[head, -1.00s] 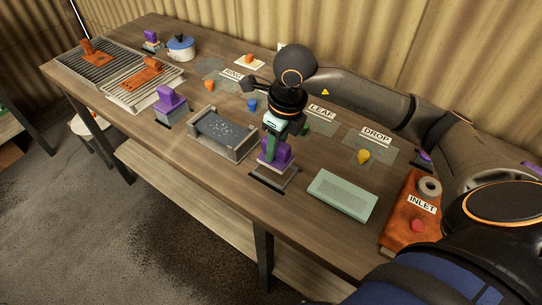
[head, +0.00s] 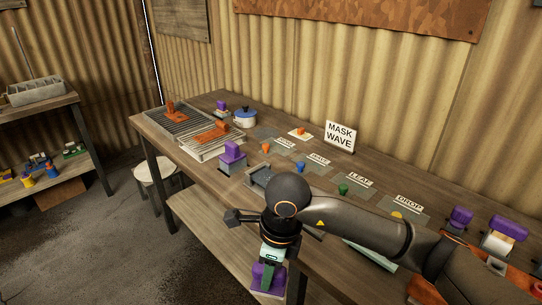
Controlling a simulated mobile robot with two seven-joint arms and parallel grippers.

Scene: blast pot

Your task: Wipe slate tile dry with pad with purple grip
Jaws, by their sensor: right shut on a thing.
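My right gripper (head: 271,262) is shut on the purple grip of a pad (head: 268,279), low in the head view. The pad shows in front of the table's front edge; its height above the floor or table is hard to judge. The slate tile's pale holder (head: 256,181) shows only in part, left of and behind my right wrist. The arm hides most of the tile, so its wetness cannot be seen. My left gripper is not in view.
Another purple-gripped block (head: 231,154) stands left of the tile holder. Slatted racks (head: 187,132) and a blue-white pot (head: 244,118) stand at the far left end. Labelled mats with small coloured knobs (head: 343,189) line the back. More purple-gripped items (head: 461,217) stand at right.

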